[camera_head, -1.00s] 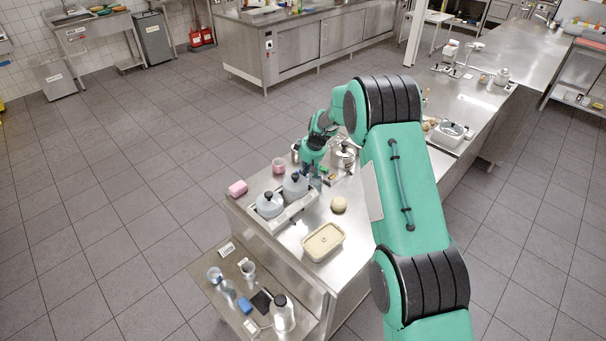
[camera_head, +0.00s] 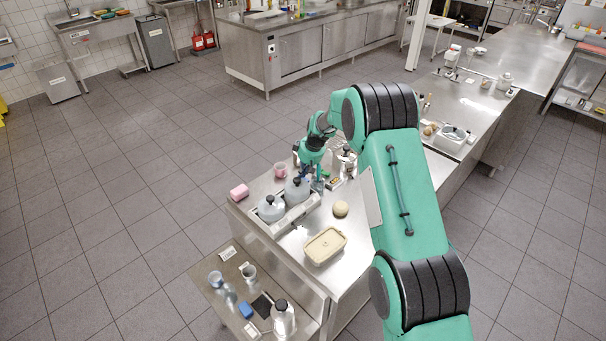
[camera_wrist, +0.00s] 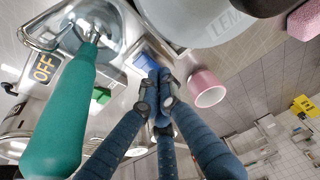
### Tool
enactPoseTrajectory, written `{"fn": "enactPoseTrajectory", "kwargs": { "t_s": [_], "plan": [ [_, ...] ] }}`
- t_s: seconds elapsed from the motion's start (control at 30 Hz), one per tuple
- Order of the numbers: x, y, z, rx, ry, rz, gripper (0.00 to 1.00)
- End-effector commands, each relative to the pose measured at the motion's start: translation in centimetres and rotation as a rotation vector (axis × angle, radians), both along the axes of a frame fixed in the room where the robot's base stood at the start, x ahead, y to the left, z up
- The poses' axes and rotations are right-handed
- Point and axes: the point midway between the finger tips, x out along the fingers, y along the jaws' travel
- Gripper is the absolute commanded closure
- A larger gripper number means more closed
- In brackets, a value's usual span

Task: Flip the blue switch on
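A blue rectangular piece (camera_wrist: 143,63), which looks like the blue switch, sits on a pale panel on the steel counter in the wrist view. My gripper (camera_wrist: 159,88) has dark blue fingers whose tips are drawn together just beside and below it in the picture. I cannot tell whether they touch it. Nothing shows held between the tips. In the head view my gripper (camera_head: 312,172) is low over the counter, between the grey-lidded containers and the pots; the switch is too small to make out there.
A pink cup (camera_wrist: 207,89) stands right of the fingers.

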Motion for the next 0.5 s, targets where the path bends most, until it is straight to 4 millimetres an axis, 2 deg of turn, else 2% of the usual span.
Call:
{"fn": "enactPoseTrajectory", "kwargs": {
  "t_s": [0.27,0.5],
  "plan": [
    [0.0,0.0,0.3,0.000,0.000,0.000,1.00],
    [-0.1,-0.2,2.2,0.001,-0.002,0.000,1.00]
  ]
}}
